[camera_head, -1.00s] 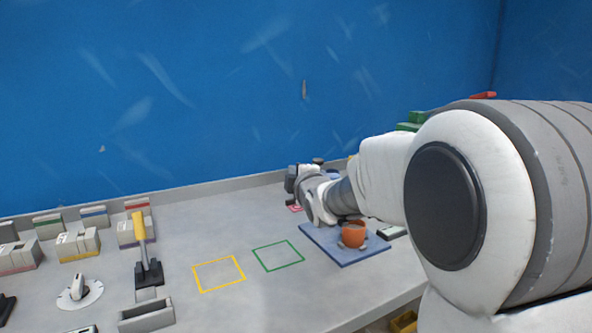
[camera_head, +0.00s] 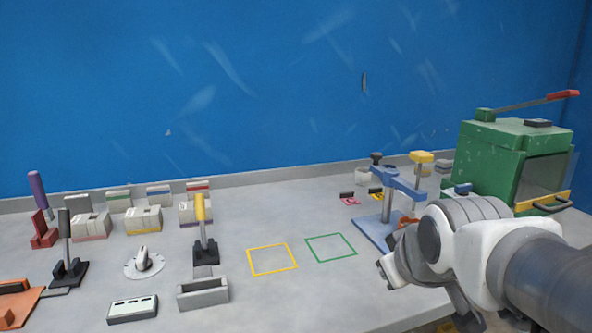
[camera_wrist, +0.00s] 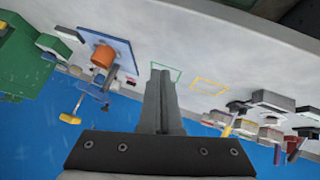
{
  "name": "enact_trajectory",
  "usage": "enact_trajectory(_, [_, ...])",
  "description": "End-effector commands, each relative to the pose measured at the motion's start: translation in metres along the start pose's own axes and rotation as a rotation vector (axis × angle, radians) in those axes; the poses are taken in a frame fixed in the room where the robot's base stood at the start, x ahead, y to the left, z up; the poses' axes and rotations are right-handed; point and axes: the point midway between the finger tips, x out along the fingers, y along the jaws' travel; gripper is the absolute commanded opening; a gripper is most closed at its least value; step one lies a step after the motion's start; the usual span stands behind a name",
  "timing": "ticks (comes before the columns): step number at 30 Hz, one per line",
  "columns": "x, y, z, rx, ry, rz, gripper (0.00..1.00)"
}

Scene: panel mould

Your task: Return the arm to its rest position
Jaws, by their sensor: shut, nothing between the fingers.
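My gripper (camera_wrist: 160,72) shows in the wrist view with its two fingers together and nothing between them. It points out over the grey bench and is apart from the things there. In the head view my arm is folded at the lower right, and the fingers cannot be made out clearly. The arm hides part of the blue press (camera_head: 401,184) and most of the orange cup (camera_head: 407,221) on its base.
A green box (camera_head: 490,160) with a red-tipped lever stands at the back right. Yellow (camera_head: 272,260) and green (camera_head: 331,248) outlined squares on the bench are empty. Levers, a dial (camera_head: 143,262) and several small blocks fill the left side. The middle of the bench is clear.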

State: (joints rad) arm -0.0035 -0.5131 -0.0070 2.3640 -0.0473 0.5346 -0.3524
Motion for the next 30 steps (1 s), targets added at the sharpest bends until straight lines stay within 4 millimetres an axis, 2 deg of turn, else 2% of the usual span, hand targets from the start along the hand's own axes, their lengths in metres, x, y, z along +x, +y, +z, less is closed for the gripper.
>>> enact_trajectory(1, [-0.011, -0.009, 0.02, 0.071, -0.04, -0.017, 0.0])
enact_trajectory(3, [-0.023, -0.021, 0.046, 0.168, -0.103, -0.04, 0.0])
enact_trajectory(8, [-0.048, -0.048, 0.102, 0.37, -0.242, -0.072, 0.0])
enact_trajectory(9, [-0.059, -0.048, 0.102, 0.395, -0.262, -0.075, 0.0])
enact_trajectory(10, [-0.066, -0.043, 0.092, 0.39, -0.26, -0.074, 0.0])
enact_trajectory(17, [-0.102, -0.029, 0.059, 0.386, -0.259, -0.074, 0.0])
enact_trajectory(30, [-0.182, 0.002, -0.011, 0.384, -0.257, -0.074, 0.0])
